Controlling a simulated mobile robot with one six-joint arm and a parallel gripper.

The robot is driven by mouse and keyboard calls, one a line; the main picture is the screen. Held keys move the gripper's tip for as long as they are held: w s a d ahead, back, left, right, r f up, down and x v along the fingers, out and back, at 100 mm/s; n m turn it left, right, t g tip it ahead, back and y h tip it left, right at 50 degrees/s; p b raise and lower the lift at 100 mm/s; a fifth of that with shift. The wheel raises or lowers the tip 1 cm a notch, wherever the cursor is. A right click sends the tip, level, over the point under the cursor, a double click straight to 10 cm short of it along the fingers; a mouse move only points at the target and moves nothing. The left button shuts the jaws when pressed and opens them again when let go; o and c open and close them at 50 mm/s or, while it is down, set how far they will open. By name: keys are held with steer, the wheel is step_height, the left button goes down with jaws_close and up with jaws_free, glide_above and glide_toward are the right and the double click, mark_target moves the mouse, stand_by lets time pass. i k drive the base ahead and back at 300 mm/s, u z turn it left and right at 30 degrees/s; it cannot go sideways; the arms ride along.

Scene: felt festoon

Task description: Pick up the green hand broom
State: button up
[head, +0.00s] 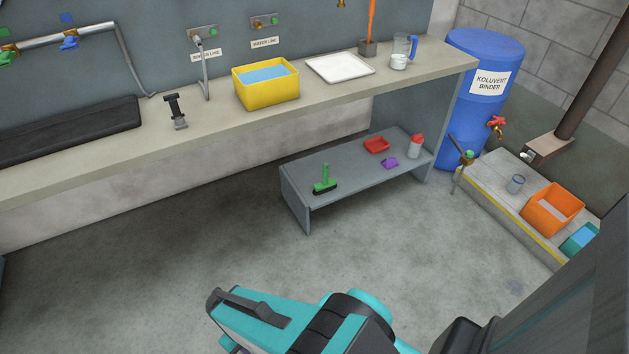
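The green hand broom (325,178) has an upright green handle and a dark bristle base. It stands near the left front end of a low grey bench (350,186). My teal and black arm shows at the bottom of the head view, well in front of the bench and apart from the broom. The end of my arm reaches the lower left, but I cannot make out my gripper's fingers there.
On the low bench also lie a red tray (376,145), a purple item (390,164) and a red-capped bottle (416,146). A long counter (330,92) runs above and behind it. A blue barrel (470,130) stands right. The concrete floor (150,260) in front is clear.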

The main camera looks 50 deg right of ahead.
mark_target(324, 187)
steer(key=z, duration=0.1)
steer(key=i, duration=0.85)
steer(key=z, duration=0.45)
steer(key=i, duration=0.8)
steer(key=z, duration=0.25)
